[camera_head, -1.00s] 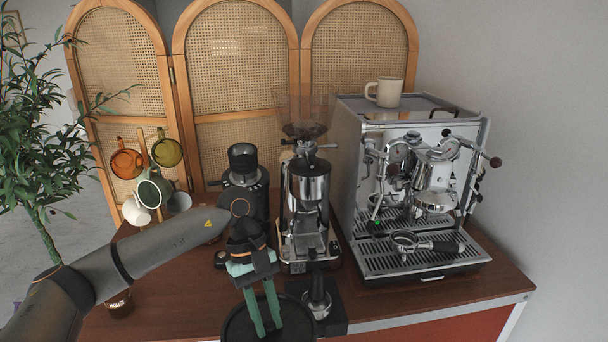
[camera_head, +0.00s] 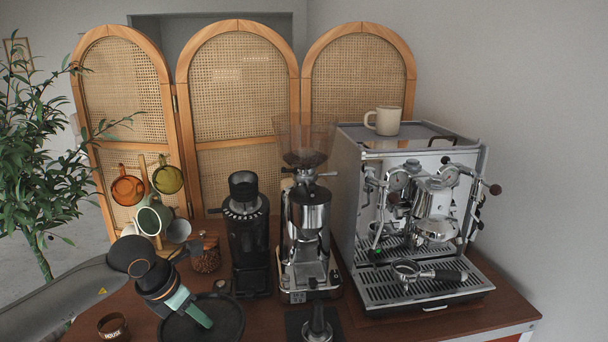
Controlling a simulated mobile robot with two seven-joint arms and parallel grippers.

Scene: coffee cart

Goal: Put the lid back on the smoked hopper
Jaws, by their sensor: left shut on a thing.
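The smoked hopper (camera_head: 304,138) is a see-through cone with dark beans low inside, on top of the chrome grinder (camera_head: 308,225). No lid shows on its rim. My left gripper (camera_head: 204,318), with green fingers, is at the lower left, well left of the hopper and lower than it. It is shut on a dark round disc with a raised rim, which looks like the lid (camera_head: 230,322). The fingers cover part of the disc, and their exact grip on it is hidden. My right gripper is not in view.
A black grinder (camera_head: 245,240) stands between the lid and the chrome grinder. The espresso machine (camera_head: 350,190) is at the right. A tamper (camera_head: 318,324) stands in front. A copper jar (camera_head: 205,254), a mug rack (camera_head: 150,210) and a brown HOUSE cup (camera_head: 112,327) are at the left.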

